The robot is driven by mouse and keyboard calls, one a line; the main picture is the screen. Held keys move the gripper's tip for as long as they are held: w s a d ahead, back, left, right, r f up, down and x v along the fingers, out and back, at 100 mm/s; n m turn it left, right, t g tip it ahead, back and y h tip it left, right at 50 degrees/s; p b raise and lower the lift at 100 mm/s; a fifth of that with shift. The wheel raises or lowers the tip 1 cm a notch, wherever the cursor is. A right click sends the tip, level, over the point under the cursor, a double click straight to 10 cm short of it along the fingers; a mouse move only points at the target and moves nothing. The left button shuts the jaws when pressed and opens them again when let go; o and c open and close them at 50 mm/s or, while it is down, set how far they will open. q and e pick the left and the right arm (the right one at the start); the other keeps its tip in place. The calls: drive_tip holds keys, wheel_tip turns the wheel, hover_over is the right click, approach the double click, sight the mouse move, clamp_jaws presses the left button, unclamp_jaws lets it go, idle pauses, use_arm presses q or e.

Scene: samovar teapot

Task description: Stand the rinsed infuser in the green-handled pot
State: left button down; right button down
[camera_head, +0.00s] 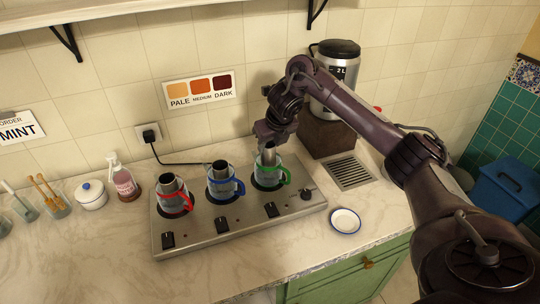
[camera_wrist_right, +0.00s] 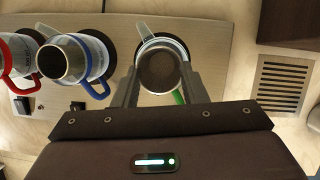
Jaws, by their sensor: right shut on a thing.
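The green-handled pot (camera_head: 280,180) is a glass pot standing on the right part of the steel warmer. A dark, hollow metal infuser (camera_head: 268,157) shows upright at its mouth, its lower part seeming to be inside the pot. My right gripper (camera_head: 270,136) is directly above it. In the right wrist view my right gripper (camera_wrist_right: 158,90) is shut on the infuser (camera_wrist_right: 160,72), one finger on each side; the pot's glass rim (camera_wrist_right: 150,42) and green handle show behind it. How deep the infuser sits is hidden. My left gripper is not in view.
A blue-handled pot (camera_head: 238,187) and a red-handled pot (camera_head: 183,206), each with an infuser, stand left on the warmer (camera_head: 235,232). A small white dish (camera_head: 345,221) lies to the right. A drain grate (camera_head: 349,172) and a metal urn (camera_head: 333,90) are behind.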

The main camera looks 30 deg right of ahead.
sight(270, 151)
drive_tip(key=shift+f, duration=1.55)
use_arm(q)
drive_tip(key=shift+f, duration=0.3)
use_arm(e)
drive_tip(key=shift+f, duration=0.15)
drive_tip(key=c, duration=0.9)
unclamp_jaws()
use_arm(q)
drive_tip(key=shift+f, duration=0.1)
use_arm(e)
drive_tip(key=shift+r, duration=0.35)
use_arm(q)
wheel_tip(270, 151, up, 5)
drive_tip(key=p, duration=0.5)
use_arm(e)
drive_tip(key=v, duration=1.1)
drive_tip(key=shift+s+r, duration=0.15)
drive_tip(key=shift+r, duration=0.2)
